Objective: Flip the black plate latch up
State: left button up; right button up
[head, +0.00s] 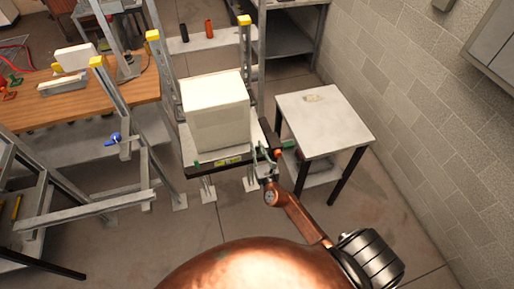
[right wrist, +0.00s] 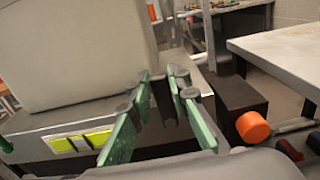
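My right gripper (head: 265,158) is at the front right corner of the stand under a white box (head: 215,105). In the right wrist view its green-padded fingers (right wrist: 162,76) are spread apart. A small dark upright piece (right wrist: 163,100) shows between them at the stand's edge; it may be the black plate latch, but I cannot tell whether the fingers touch it. A black block with an orange round knob (right wrist: 252,127) is just right of the fingers. My left gripper is not in view.
A grey-topped table (head: 325,120) stands close to the right of the gripper, with a block wall (head: 430,110) beyond. Metal frames (head: 120,110) and a wooden workbench (head: 85,105) are at left. The stand's front carries yellow-green labels (right wrist: 80,141).

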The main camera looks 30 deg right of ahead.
jog(key=o, duration=0.3)
jog(key=shift+s, duration=0.15)
jog(key=v, duration=1.1)
jog(key=shift+s, duration=0.35)
jog(key=shift+f, duration=0.1)
